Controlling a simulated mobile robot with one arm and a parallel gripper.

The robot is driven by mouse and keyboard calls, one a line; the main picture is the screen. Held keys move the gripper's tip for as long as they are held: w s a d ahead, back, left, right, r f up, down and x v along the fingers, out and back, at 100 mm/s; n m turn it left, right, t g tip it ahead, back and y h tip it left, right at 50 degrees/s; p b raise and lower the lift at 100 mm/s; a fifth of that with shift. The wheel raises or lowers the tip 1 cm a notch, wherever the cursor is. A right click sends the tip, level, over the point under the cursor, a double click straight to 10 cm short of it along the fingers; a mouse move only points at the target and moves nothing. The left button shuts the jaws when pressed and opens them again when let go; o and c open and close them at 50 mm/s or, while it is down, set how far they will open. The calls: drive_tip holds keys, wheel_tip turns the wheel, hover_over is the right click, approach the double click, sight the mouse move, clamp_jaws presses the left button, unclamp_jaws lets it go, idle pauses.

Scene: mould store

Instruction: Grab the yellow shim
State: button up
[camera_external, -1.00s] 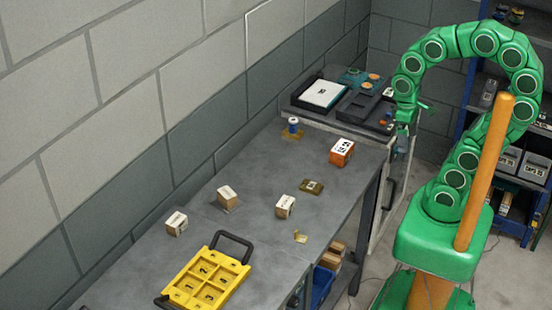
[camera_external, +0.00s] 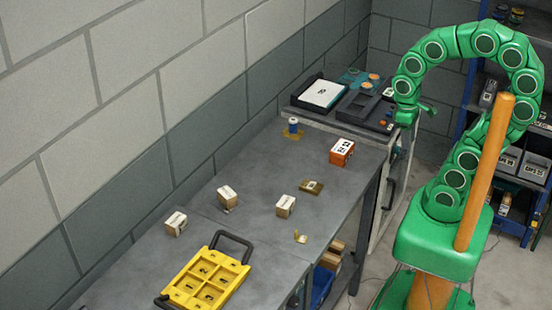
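No piece can be told for certain as the yellow shim. A small yellowish angled piece (camera_external: 300,237) lies on the grey bench near its front edge. A flat olive-yellow plate with a dark middle (camera_external: 311,187) lies farther back. My gripper (camera_external: 428,112) hangs at the end of the curled green arm, right of the bench's far end, well away from both pieces. It is small and partly hidden by the arm, so its opening does not show.
A yellow compartment tray with black handles (camera_external: 239,268) sits at the near end. Several small cartons, an orange box (camera_external: 342,152) and a blue spool (camera_external: 293,125) stand on the grey bench (camera_external: 262,185). A dark machine (camera_external: 365,108) stands beyond. Bare bench lies between them.

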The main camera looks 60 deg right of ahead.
drive_tip(key=w+a+f+m+g+y, duration=0.1)
drive_tip(key=w+a+f+y, duration=0.2)
drive_tip(key=a, duration=0.4)
drive_tip(key=w+a+f+m+g+y, duration=0.1)
drive_tip(key=w+a+f+y, duration=0.2)
drive_tip(key=a, duration=0.4)
drive_tip(key=m+t+y, duration=0.2)
drive_tip(key=m+y, duration=0.5)
drive_tip(key=m, duration=0.7)
hover_over(301, 236)
drive_tip(key=d, duration=0.6)
drive_tip(key=f, duration=1.1)
drive_tip(key=shift+w+a, duration=0.2)
drive_tip(key=shift+w, duration=0.15)
drive_tip(key=shift+w+a+f, duration=0.15)
drive_tip(key=shift+w+f, duration=0.1)
drive_tip(key=shift+f, duration=0.25)
drive_tip(key=shift+x, duration=1.3)
drive_tip(key=shift+w+a+f, duration=0.1)
drive_tip(key=shift+a+f, duration=0.1)
drive_tip(key=shift+a, duration=0.55)
drive_tip(key=shift+w+a+f, duration=0.1)
drive_tip(key=shift+a+f, duration=0.15)
drive_tip(key=shift+a, duration=0.45)
drive_tip(key=shift+x, duration=1.05)
